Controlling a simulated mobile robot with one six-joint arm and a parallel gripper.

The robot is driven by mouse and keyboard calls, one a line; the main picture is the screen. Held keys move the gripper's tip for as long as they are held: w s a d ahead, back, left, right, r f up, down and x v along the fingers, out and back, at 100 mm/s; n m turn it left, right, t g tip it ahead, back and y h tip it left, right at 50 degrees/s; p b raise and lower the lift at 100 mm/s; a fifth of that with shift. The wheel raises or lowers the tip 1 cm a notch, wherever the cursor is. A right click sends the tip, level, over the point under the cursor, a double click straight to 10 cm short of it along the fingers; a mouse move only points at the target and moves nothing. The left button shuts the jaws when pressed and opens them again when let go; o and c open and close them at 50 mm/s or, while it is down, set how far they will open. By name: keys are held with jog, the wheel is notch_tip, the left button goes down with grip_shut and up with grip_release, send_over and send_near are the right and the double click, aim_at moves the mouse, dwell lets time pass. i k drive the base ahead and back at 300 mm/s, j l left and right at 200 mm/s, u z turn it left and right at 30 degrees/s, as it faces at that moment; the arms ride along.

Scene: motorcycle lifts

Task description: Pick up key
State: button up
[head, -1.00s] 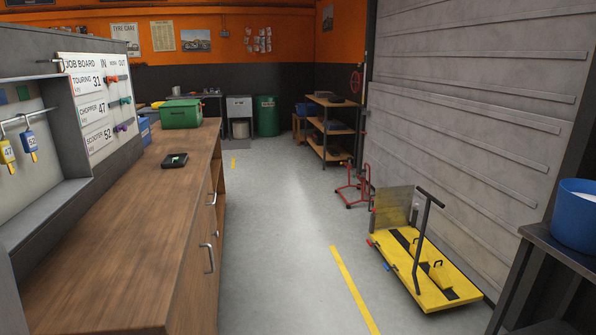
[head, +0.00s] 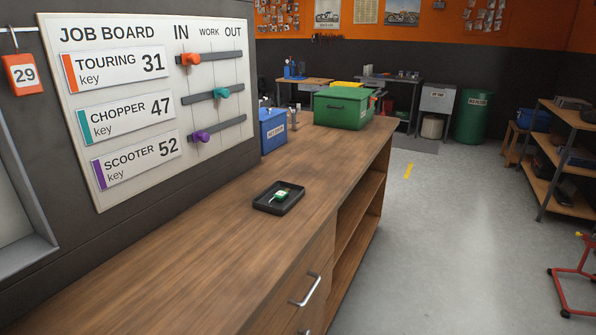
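A small key with a green tag (head: 281,195) lies in a shallow black tray (head: 263,208) on the wooden worktop. The job board (head: 150,35) on the left lists touring key 31, chopper key 47 and scooter key 52, with coloured sliders on rails. My gripper is not in view.
The wooden worktop (head: 215,240) is clear around the tray. A green box (head: 342,108) and a blue container (head: 272,131) stand farther back on it. A drawer handle (head: 305,290) sticks out in front. The floor to the right is open, with a red stand (head: 575,285) at the right edge.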

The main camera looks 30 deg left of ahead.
aim_at(281, 195)
jog(key=i+u, duration=0.35)
jog(key=i+l+u, duration=0.15)
jog(key=i+u, duration=0.25)
jog(key=i, duration=0.15)
jog(key=i+l+u, duration=0.6)
jog(key=i+u, duration=0.35)
jog(key=u, duration=0.25)
jog(key=i+u, duration=0.2)
jog(key=u, duration=0.3)
jog(key=i+l+u, duration=0.2)
jog(key=u, duration=0.25)
